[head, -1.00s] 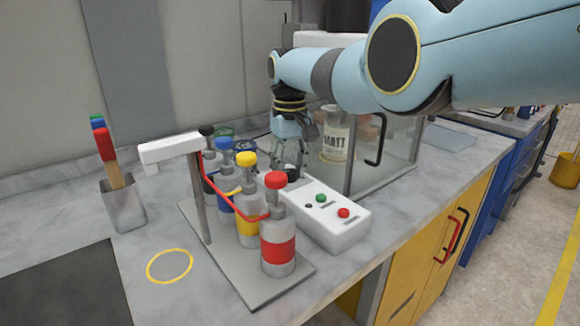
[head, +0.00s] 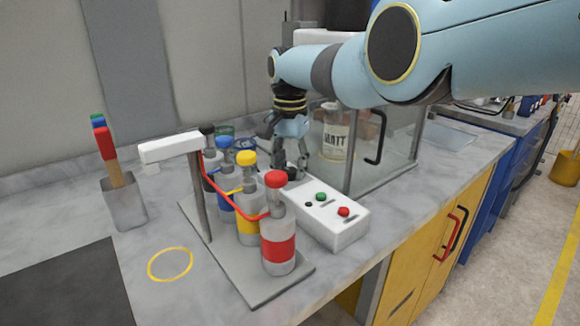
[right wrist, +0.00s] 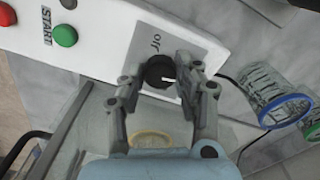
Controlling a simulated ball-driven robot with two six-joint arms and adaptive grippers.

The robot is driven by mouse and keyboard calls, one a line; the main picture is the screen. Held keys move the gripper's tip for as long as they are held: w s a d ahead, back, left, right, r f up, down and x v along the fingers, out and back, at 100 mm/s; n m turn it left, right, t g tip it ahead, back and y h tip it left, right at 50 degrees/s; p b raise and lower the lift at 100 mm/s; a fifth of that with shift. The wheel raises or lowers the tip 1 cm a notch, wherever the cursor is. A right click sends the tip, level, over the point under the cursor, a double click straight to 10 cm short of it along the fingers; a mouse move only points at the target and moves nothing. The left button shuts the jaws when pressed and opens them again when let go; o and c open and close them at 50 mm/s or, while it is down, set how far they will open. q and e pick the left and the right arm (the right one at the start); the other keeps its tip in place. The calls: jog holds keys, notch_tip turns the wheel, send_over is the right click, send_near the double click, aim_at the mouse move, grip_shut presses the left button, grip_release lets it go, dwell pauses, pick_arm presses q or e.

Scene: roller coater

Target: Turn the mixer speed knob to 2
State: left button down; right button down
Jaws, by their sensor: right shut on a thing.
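The white control box (head: 335,222) stands on the bench and carries a green button (head: 321,197) and a red button (head: 344,212). In the right wrist view, the round black knob (right wrist: 160,72) sits at one end of the box, with a short white mark pointing to the right of the picture. In the head view the gripper hides the knob. My left gripper is not in view.
Left of the box, a rack (head: 262,290) holds several capped bottles close to the right gripper. A glass case (head: 385,165) with a labelled bottle (head: 335,140) stands just behind. A metal cup (head: 124,205) of brushes is at the left.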

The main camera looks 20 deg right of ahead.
aim_at(290, 170)
jog(key=shift+m, duration=1)
jog(key=shift+r, duration=0.1)
jog(key=c, duration=0.9)
grip_release()
jog(key=shift+c, duration=0.2)
notch_tip(290, 170, up, 12)
